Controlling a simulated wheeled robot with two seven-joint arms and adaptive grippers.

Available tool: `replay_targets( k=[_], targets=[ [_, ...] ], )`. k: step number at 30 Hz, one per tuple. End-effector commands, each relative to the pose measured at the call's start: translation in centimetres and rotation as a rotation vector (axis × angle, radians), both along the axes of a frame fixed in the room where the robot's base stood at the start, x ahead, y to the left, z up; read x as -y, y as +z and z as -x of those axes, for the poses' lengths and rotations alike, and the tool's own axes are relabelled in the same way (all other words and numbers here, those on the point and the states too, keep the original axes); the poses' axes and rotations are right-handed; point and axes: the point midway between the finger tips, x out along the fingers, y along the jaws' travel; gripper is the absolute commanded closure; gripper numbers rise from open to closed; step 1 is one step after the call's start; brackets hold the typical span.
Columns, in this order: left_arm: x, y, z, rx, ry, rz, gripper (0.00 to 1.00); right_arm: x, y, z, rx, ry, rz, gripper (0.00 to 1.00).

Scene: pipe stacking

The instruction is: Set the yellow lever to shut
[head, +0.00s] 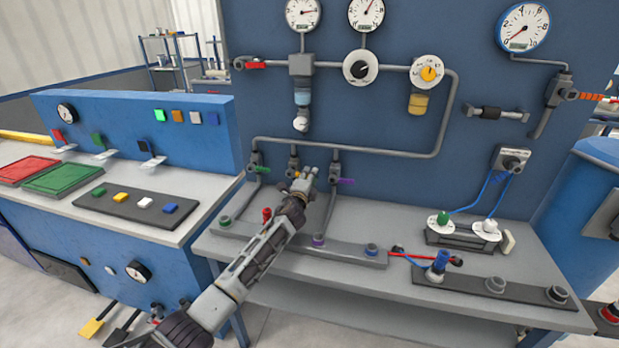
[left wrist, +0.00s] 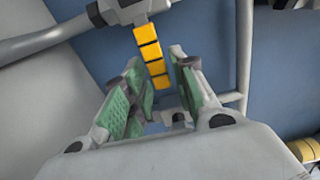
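The yellow lever (left wrist: 150,55) shows clearly in the left wrist view as a banded bar hanging from a grey valve body (left wrist: 125,8). Its lower end lies between the fingers of my left gripper. In the head view my left gripper (head: 304,177) is in front of the middle valve of the low pipe row, between the green lever (head: 260,170) and the purple lever (head: 346,182), and largely hides the yellow one. The fingers are apart, with blue gaps visible on both sides of the lever, so they seem not to grip it. My right gripper is not seen.
Grey pipes (head: 350,149) run along the blue panel (head: 285,110) close above my gripper. A bench (head: 400,225) below carries a dark strip with coloured sockets.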

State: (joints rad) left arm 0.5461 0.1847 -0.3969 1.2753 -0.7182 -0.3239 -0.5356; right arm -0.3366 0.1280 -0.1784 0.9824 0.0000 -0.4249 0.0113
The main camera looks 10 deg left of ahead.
Motion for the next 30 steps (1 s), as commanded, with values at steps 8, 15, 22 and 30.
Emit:
replay_targets(
  k=[8,15,22,30],
  targets=[
    [-0.1,0.1,0.0,0.002,0.001,0.002,0.65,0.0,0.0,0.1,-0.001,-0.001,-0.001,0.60],
    [-0.1,0.2,0.2,0.002,0.001,0.002,0.65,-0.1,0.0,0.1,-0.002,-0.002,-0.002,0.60],
    [-0.2,0.1,1.3,0.001,0.002,0.003,0.65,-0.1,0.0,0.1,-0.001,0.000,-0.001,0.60],
    [-0.2,0.0,3.4,0.000,0.001,0.004,0.65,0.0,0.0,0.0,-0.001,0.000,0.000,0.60]
  ],
)
